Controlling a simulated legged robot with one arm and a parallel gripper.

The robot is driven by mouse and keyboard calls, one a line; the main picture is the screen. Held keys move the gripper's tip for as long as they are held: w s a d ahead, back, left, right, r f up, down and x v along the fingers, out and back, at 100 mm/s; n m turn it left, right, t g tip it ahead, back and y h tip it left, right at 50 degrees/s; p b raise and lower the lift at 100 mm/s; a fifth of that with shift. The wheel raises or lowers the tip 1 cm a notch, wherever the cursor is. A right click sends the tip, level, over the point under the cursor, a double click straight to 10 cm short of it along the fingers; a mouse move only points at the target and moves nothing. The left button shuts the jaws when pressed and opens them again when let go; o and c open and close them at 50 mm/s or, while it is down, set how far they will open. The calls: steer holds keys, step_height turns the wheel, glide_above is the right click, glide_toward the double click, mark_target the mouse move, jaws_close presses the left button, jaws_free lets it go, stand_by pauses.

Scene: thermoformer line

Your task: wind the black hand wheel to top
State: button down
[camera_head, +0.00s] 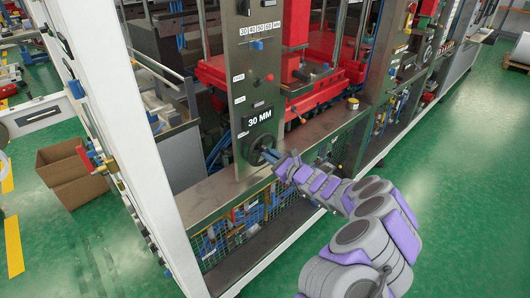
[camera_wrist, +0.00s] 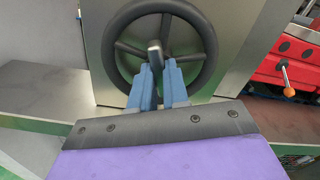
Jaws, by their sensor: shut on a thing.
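The black hand wheel (camera_wrist: 207,40) stands upright on a grey metal panel (camera_wrist: 245,20), and fills the upper middle of the wrist view. In the head view the wheel (camera_head: 257,149) sits low on the panel, partly hidden by my gripper (camera_head: 271,157). A dark grey handle knob (camera_wrist: 154,54) sticks out from the wheel towards the wrist camera. My gripper (camera_wrist: 158,70) has blue fingers, one on each side of this handle, and is shut on it. In the wrist view the handle is near the wheel's middle, but perspective makes its place on the rim hard to tell.
A "30 MM" sign (camera_head: 260,117) is just above the wheel. A red machine frame (camera_head: 320,85) lies to the right behind the panel. A white post (camera_head: 140,150) stands on the left. A cardboard box (camera_head: 72,172) is on the green floor, which is open at right.

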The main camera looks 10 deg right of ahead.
steer(key=n, duration=0.4)
steer(key=shift+d, duration=0.2)
steer(key=shift+w+r+n, duration=0.1)
steer(key=shift+n, duration=2.4)
steer(key=n, duration=0.4)
steer(key=shift+n, duration=0.3)
steer(key=c, duration=1)
jaws_free()
steer(key=shift+c, duration=0.2)
